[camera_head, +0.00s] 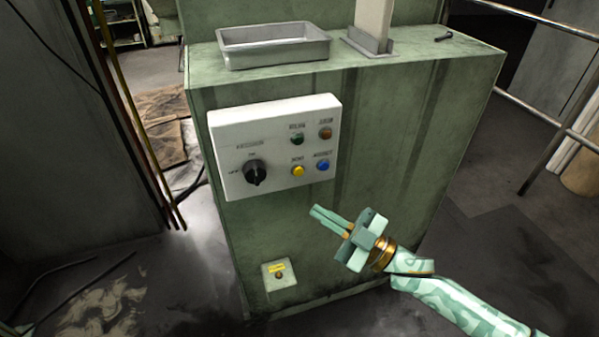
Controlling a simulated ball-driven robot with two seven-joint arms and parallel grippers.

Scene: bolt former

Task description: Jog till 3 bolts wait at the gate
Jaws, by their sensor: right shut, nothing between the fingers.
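A white control panel (275,110) is on the front of the green machine. The labels are too small to read surely. My right gripper (321,216) is shut and empty, below the panel and apart from the buttons, pointing up-left. One dark bolt (443,37) lies on the machine top at the right. I cannot make out a gate with bolts at it. My left gripper is not in view.
A grey metal tray (274,60), seemingly empty, sits on the machine top beside a pale upright post in a grey bracket (368,44). A small box with a yellow label (279,275) is low on the machine front. A metal railing (560,135) stands at the right.

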